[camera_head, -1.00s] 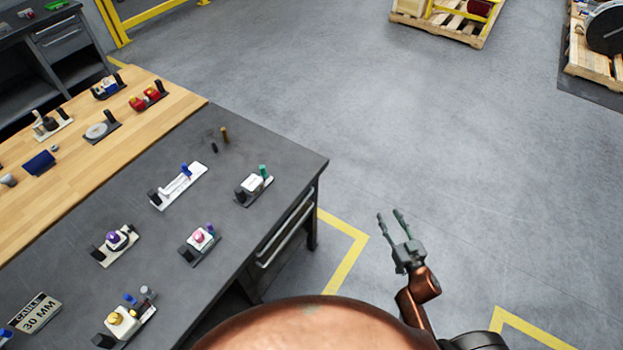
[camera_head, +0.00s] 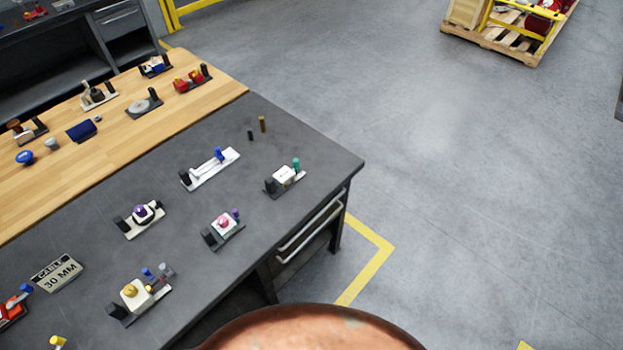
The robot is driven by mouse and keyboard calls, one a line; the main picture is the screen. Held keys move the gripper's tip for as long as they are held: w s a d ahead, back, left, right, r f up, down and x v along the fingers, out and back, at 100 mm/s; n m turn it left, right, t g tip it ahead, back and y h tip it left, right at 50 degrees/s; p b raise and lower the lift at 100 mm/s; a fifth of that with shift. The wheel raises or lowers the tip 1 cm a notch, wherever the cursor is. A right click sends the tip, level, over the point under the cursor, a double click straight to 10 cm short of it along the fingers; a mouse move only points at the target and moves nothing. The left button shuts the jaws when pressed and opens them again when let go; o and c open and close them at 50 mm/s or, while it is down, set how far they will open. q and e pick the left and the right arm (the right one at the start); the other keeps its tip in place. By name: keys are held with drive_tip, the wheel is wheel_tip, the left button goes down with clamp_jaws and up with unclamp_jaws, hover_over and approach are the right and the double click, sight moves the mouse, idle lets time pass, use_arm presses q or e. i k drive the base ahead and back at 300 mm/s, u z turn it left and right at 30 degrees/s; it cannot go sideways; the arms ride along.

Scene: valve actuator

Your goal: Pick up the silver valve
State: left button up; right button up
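I cannot tell for sure which thing is the silver valve. A small silver-grey piece (camera_head: 51,144) stands on the wooden tabletop at the left. A grey round disc (camera_head: 141,106) sits on a dark base on the same wood. A grey-topped post (camera_head: 166,270) stands beside a white block with a yellow knob (camera_head: 130,291) on the dark tabletop, near its front edge. Neither of my grippers is in view.
Open grey floor (camera_head: 450,180) lies to the right.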

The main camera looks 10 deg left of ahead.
sight(286, 178)
drive_tip(key=z, duration=1.05)
drive_tip(key=i, duration=1.75)
drive_tip(key=u, duration=2.8)
